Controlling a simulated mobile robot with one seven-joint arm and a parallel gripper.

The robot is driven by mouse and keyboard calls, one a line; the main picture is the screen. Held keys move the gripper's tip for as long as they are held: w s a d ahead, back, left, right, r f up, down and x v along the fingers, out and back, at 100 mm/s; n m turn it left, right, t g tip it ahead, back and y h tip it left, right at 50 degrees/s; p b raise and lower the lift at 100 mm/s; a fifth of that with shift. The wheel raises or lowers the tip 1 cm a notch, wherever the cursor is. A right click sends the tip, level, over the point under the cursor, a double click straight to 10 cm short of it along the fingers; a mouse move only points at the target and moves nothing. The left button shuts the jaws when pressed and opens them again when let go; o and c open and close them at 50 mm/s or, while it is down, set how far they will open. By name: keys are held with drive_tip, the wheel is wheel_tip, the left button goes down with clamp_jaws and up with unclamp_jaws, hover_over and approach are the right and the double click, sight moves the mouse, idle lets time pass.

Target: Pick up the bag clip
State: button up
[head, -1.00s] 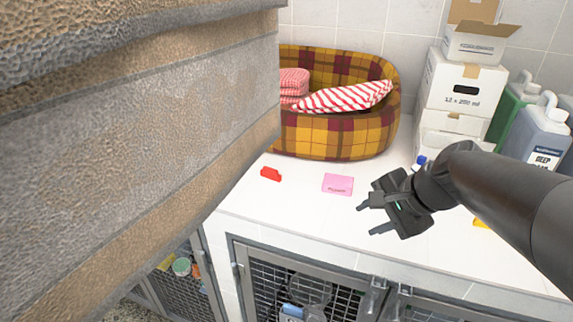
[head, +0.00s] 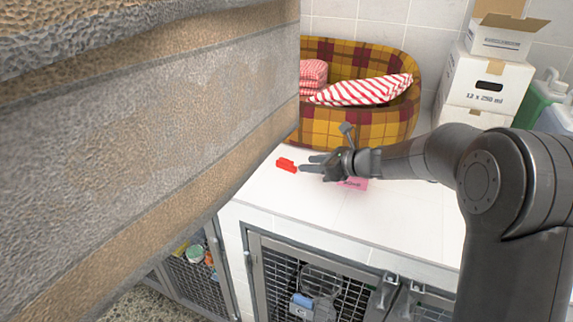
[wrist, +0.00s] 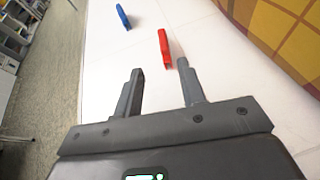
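A red bag clip (head: 286,165) lies on the white counter, to the left of my gripper (head: 307,164) in the head view. In the wrist view the red clip (wrist: 165,48) is just beyond my fingertips (wrist: 160,68), nearer the right finger. My gripper is open, with nothing between its fingers. A similar blue piece (wrist: 123,17) lies farther along the counter in the wrist view; I cannot tell for sure what it is. It does not show in the head view, where a pillar covers that side.
A large stone-like pillar (head: 140,130) fills the left of the head view. A plaid pet bed (head: 345,128) with towels stands behind the clip. A pink pad (head: 352,184) lies partly behind my gripper. The white counter (head: 290,205) is clear in front, above wire kennel doors.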

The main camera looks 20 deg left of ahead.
sight(292, 162)
drive_tip(key=x, duration=0.5)
drive_tip(key=shift+d, duration=0.1)
drive_tip(key=x, duration=0.5)
drive_tip(key=shift+w, duration=0.35)
clamp_jaws()
